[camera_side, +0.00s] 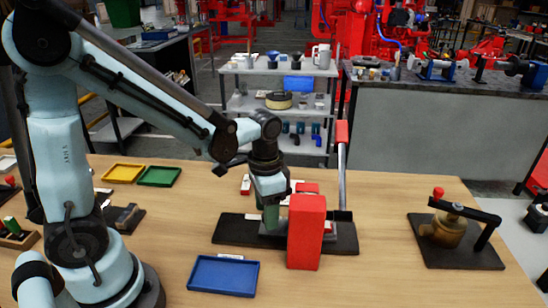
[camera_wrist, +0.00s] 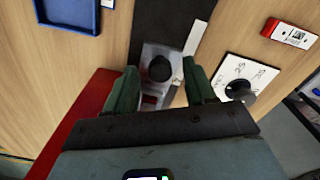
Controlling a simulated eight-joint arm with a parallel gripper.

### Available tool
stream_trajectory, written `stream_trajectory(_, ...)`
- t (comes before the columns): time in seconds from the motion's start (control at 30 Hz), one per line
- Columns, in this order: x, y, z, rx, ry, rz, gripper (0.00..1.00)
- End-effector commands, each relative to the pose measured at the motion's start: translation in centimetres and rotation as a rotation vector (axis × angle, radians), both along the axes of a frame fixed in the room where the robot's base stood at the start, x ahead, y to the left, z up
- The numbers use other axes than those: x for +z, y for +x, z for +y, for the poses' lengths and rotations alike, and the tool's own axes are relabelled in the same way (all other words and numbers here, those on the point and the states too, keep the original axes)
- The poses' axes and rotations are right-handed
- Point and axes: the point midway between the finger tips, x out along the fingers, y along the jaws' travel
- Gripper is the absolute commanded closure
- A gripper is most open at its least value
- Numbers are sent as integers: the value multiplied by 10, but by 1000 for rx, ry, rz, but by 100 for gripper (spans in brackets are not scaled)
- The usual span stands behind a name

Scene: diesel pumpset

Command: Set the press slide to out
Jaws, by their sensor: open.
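The press stands on a black base plate (camera_side: 345,238) at the table's middle, with a tall red block (camera_side: 306,235) and an upright lever with a red grip (camera_side: 342,132). In the wrist view a metal slide plate (camera_wrist: 150,52) with a round black knob (camera_wrist: 160,69) lies on the black base (camera_wrist: 152,22). My gripper (camera_wrist: 162,88) is open, its green fingers on either side just short of the knob in the picture. Contact cannot be told. In the side view my gripper (camera_side: 271,218) is low behind the red block, which partly hides the slide.
A blue tray (camera_side: 223,274) lies in front. Yellow (camera_side: 123,173) and green (camera_side: 160,176) trays lie at the back left. A valve with a black lever (camera_side: 450,228) stands at right. A white dial plate (camera_wrist: 232,68) sits near the right finger. The front right table is clear.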

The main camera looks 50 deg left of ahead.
Motion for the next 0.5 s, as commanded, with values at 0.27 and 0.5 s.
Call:
stream_trajectory(0.27,-4,0,0,0,0,0,45)
stream_trajectory(0.5,-4,0,0,0,0,0,64)
